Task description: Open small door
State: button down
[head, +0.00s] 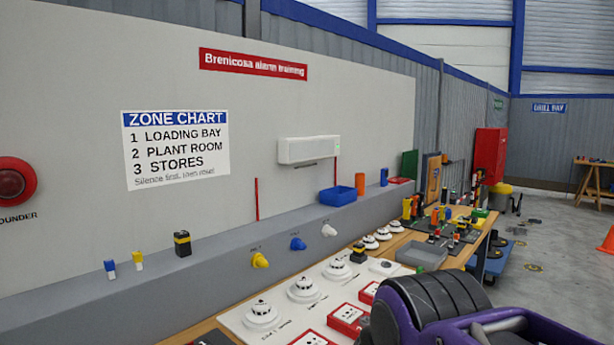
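No small door can be made out for certain in the head view. A tall red cabinet (490,155) stands at the back right; its front is too small to tell whether it has a door. A small wood-framed panel (431,178) stands upright at the far end of the bench, and I cannot tell whether it opens. My purple and black arm fills the lower right corner, in front of the bench. My gripper's fingers are not visible.
The wooden bench (205,327) holds white detectors, red call points and a grey tray (422,257). A grey ledge (75,303) behind carries a blue bin (338,196) and coloured plugs. A white unit (308,150) hangs on the wall. Open floor (560,285) lies right.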

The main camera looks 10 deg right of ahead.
aim_at(435, 163)
jog(key=j+z, duration=0.1)
jog(key=z, duration=0.95)
jog(key=i+l+z, duration=0.25)
jog(key=l, duration=0.25)
jog(key=i+l+z, duration=0.45)
jog(key=i+l, duration=0.15)
jog(key=i, duration=0.2)
jog(key=i+l+z, duration=0.2)
jog(key=i, duration=0.35)
jog(key=i+u, duration=0.1)
jog(key=i, duration=1.05)
jog(key=i+l+u, duration=0.1)
jog(key=i, duration=1.05)
jog(key=i+u, duration=0.4)
jog(key=i+l+u, duration=0.35)
jog(key=i+u, duration=0.55)
jog(key=u, duration=0.15)
jog(key=i+l+u, duration=0.15)
jog(key=u, duration=0.2)
jog(key=i, duration=0.1)
